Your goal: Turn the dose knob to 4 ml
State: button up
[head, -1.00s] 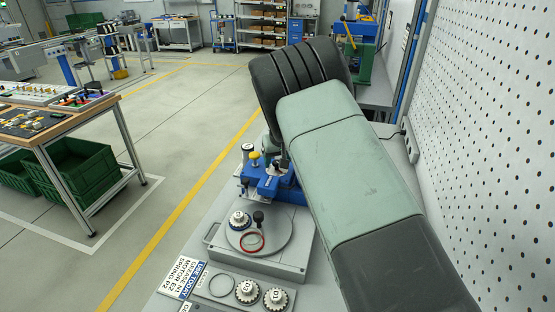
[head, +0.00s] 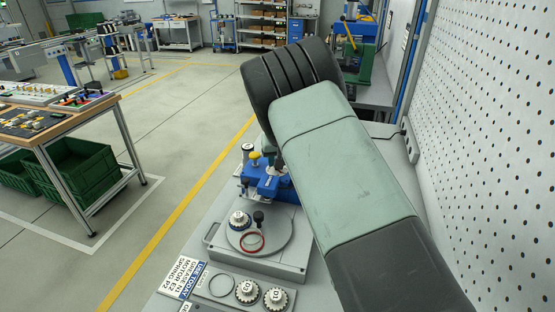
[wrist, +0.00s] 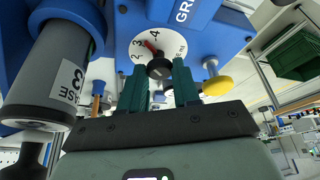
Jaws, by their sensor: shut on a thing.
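In the wrist view, the dose knob (wrist: 158,69) is black with a red pointer, in front of a white dial (wrist: 165,42) marked 2, 3, 4 and further lettering. The pointer appears to lie between 3 and 4; its exact reading is hard to tell. My gripper (wrist: 158,76) has its two green fingers on either side of the knob, shut on it. The dial is on a blue dosing unit (wrist: 215,45). In the head view, the blue unit (head: 266,184) stands behind the turntable, and my arm hides the knob and gripper.
A grey cylinder (wrist: 52,75) labelled 3 is close on the left in the wrist view, and a yellow knob (wrist: 217,86) is on the right. In the head view, a turntable (head: 275,240) holds a red ring (head: 252,242). A perforated wall (head: 490,130) bounds the right side.

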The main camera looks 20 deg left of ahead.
jog(key=shift+a+m+h, duration=0.1)
jog(key=shift+m+h, duration=0.35)
jog(key=shift+m, duration=0.8)
jog(key=shift+a+m+h, duration=0.1)
jog(key=shift+m+h, duration=0.35)
jog(key=shift+m, duration=0.8)
jog(key=o, duration=1.1)
jog(key=shift+c, duration=0.2)
jog(key=shift+r+t, duration=0.1)
jog(key=shift+t, duration=0.2)
jog(key=v, duration=1)
jog(key=shift+r, duration=0.3)
jog(key=shift+s, duration=0.15)
